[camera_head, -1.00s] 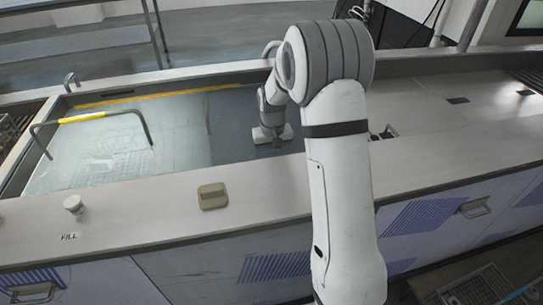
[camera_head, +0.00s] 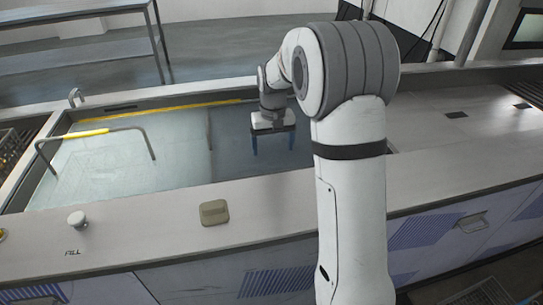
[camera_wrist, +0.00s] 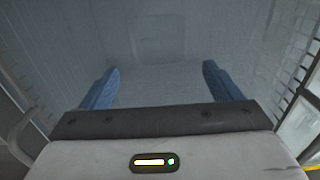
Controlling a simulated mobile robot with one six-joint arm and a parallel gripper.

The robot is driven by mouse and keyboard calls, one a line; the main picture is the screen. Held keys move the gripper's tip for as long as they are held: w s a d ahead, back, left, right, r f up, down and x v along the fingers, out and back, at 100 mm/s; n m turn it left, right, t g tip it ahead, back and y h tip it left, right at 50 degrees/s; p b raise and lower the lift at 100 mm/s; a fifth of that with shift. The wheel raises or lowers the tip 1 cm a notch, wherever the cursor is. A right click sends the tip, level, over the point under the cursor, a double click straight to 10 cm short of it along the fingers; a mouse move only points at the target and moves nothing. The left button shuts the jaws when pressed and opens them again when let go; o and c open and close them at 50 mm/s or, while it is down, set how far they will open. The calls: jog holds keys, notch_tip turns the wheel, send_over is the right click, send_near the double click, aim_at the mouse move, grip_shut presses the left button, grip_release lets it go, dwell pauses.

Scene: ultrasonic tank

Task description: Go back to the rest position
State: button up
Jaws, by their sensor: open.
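My gripper (camera_head: 273,143) hangs over the right part of the tank basin in the head view, its blue fingers pointing down. The fingers are spread apart with nothing between them. In the wrist view my gripper (camera_wrist: 158,88) shows the two blue fingers wide open above a grey, blurred tank interior. The tank (camera_head: 250,192) is a long sunken basin with a pale front rim. How far the fingertips are from the tank floor, I cannot tell.
A handle bar with a yellow grip (camera_head: 88,133) arches over the tank's left part. A beige block (camera_head: 214,212) and a white knob (camera_head: 77,219) sit on the front rim. A metal shelf (camera_head: 80,45) stands behind. The counter at right (camera_head: 460,125) looks mostly clear.

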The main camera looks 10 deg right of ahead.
jog(key=shift+r, duration=0.75)
jog(key=s+r+t+p, duration=0.1)
jog(key=s+r+p, duration=0.5)
jog(key=s, duration=0.8)
jog(key=s+r+t+p, duration=0.1)
jog(key=s+r+p, duration=0.5)
jog(key=s+r, duration=0.5)
jog(key=s, duration=0.2)
jog(key=shift+s+a+r+t+p, duration=0.2)
jog(key=shift+s+r+t+p, duration=0.1)
jog(key=shift+s+r+p, duration=0.1)
jog(key=shift+s+f, duration=0.15)
jog(key=shift+s, duration=0.15)
jog(key=shift+c, duration=0.4)
